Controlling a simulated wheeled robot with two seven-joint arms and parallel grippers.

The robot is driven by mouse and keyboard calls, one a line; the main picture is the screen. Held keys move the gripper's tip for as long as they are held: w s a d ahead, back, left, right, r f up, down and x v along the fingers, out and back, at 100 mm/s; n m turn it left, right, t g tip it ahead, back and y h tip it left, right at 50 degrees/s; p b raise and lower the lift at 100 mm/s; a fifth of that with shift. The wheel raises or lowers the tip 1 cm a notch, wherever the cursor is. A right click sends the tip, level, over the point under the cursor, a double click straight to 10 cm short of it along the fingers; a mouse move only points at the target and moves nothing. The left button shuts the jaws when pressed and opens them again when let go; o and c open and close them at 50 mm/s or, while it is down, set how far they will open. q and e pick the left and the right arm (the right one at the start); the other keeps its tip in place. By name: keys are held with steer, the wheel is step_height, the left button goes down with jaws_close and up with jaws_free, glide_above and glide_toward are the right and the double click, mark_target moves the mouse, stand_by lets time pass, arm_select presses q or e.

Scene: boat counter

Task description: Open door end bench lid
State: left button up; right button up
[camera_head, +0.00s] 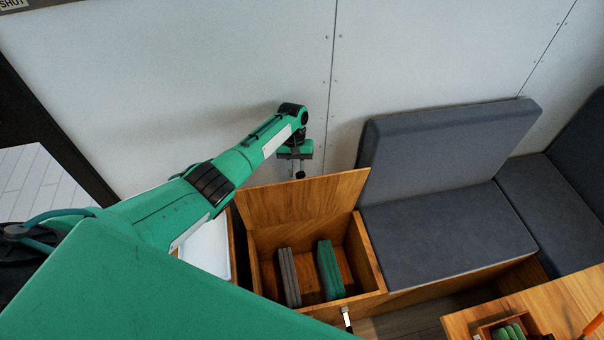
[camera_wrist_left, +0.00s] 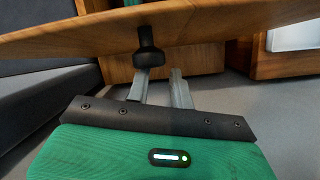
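The door end bench lid (camera_head: 300,201) is a wooden panel raised at the back of the open bench box (camera_head: 368,262). In the left wrist view the lid (camera_wrist_left: 230,30) crosses the top, with a dark round knob (camera_wrist_left: 148,57) on it. My left gripper (camera_head: 299,172) is at the lid's upper edge, near the wall. In the left wrist view its two fingers (camera_wrist_left: 160,74) are apart. The knob is just beyond the tips, in line with the left-hand finger; I cannot tell if they touch.
Inside the box stand grey pieces (camera_head: 290,277) and green pieces (camera_head: 330,269). Grey cushions (camera_head: 445,235) lie right of the box, with a backrest (camera_head: 440,140) against the white wall (camera_head: 430,55). A wooden table (camera_head: 560,300) is at lower right. A white bin (camera_head: 207,247) stands left.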

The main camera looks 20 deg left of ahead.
arm_select(q)
steer(key=o, duration=0.5)
steer(key=shift+s+r, duration=0.1)
steer(key=shift+r, duration=0.15)
steer(key=v, duration=0.7)
steer(key=shift+d+r+b, duration=0.25)
steer(key=shift+b, duration=0.15)
